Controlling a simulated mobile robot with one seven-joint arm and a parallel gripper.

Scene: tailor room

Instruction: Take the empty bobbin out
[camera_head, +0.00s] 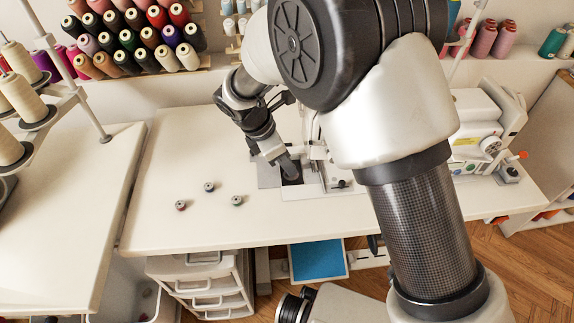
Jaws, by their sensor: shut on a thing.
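My gripper (289,172) points down at the dark opening (291,180) in the sewing machine's metal bed. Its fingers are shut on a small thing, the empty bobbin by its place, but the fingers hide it. I cannot tell whether it sits in the opening or just above it. Three small bobbins with coloured thread stand apart on the white table (165,225), left of the gripper: a reddish one (181,205), a dark one (209,187) and a greenish one (237,201).
The white sewing machine (478,125) stands to the right, partly hidden by my arm. Thread cones (140,40) fill a rack behind the table. A thread stand (35,115) is at the left. White drawers (205,285) and a blue pad (318,261) are below. The table's left part is mostly clear.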

